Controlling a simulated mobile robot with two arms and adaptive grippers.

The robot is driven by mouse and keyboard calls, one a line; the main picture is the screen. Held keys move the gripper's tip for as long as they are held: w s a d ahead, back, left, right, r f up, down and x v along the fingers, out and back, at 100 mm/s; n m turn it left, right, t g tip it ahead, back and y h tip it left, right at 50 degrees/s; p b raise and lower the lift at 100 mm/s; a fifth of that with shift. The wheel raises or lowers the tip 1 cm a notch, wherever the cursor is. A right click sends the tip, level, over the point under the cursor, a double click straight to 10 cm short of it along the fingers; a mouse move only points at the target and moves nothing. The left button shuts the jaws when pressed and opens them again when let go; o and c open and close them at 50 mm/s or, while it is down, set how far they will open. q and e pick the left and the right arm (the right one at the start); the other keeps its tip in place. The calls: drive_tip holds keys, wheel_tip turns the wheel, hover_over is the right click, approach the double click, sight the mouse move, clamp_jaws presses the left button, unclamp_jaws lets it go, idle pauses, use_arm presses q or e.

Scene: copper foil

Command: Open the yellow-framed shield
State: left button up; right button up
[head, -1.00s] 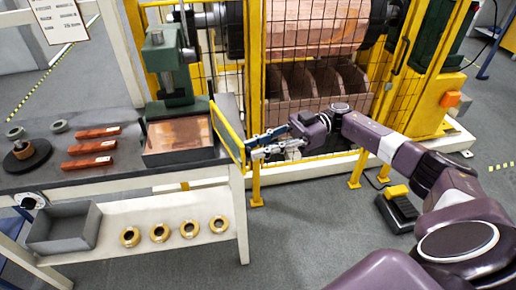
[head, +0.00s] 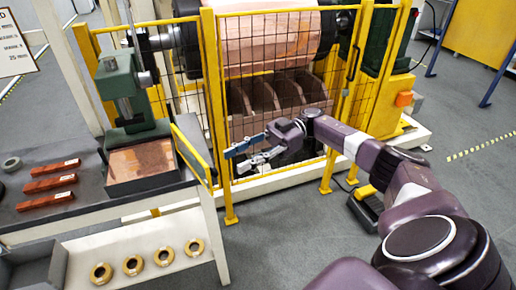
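The yellow-framed shield (head: 193,153) is a narrow panel standing on edge at the right end of the bench, beside the green press (head: 125,95) and its copper-topped block (head: 142,162). It stands along the block's right side, with the block's front uncovered. My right gripper (head: 235,161) is just to the right of the shield, in front of the mesh guard. Its two fingers are spread apart with nothing between them, and a small gap shows between the fingertips and the frame. My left gripper is out of view.
A yellow-posted mesh guard (head: 213,110) closes off a large copper roll (head: 270,42) behind my gripper. Red bars (head: 48,185) lie on the bench at left. Brass rings (head: 133,265) sit on the lower shelf. A yellow-and-black pedal (head: 366,205) stands on the floor. Floor in front is clear.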

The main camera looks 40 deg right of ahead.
drive_tip(key=d, duration=0.7)
drive_tip(key=shift+s, duration=0.15)
idle(0.6)
